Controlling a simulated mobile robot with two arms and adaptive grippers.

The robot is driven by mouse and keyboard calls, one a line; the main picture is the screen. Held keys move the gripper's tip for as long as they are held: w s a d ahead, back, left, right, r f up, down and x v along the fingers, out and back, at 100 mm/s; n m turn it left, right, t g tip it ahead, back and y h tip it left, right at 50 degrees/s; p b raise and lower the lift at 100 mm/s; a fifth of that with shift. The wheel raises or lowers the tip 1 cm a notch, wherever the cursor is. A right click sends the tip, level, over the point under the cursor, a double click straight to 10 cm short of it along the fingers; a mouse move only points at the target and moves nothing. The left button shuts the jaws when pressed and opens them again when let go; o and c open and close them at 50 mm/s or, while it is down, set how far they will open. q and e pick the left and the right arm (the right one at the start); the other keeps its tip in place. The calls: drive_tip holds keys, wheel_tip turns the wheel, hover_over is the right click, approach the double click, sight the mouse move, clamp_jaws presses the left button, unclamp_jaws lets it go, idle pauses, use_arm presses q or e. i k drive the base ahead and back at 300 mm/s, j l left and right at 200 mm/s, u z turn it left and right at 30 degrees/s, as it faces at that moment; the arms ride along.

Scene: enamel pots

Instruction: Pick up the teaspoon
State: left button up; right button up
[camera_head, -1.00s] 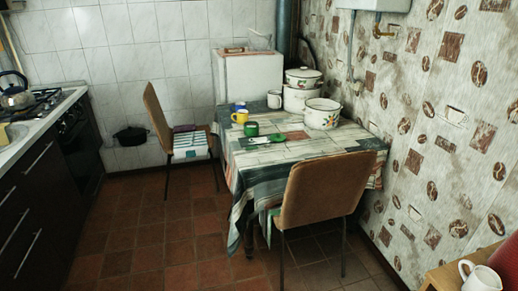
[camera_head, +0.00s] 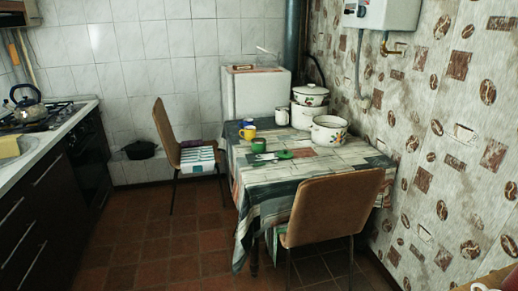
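I cannot make out the teaspoon for certain. A small pale thing (camera_head: 265,157) lies on the table (camera_head: 268,184) beside a flat green thing (camera_head: 284,154). It is too small to tell what it is. A green mug (camera_head: 258,145) stands just behind it, with a yellow mug (camera_head: 248,132) farther back. Neither of my grippers is in view.
A brown chair (camera_head: 336,205) stands at the table's near side, another chair (camera_head: 164,133) at its left. Enamel pots (camera_head: 329,130) stand at the table's right. A black pot (camera_head: 139,150) is by the back wall. The tiled floor (camera_head: 160,240) left of the table is clear.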

sight(266, 164)
drive_tip(key=i+j+z, duration=0.1)
drive_tip(key=i, duration=0.35)
drive_tip(key=i+j+z, duration=0.1)
drive_tip(key=i+j, duration=0.2)
drive_tip(key=i, duration=0.15)
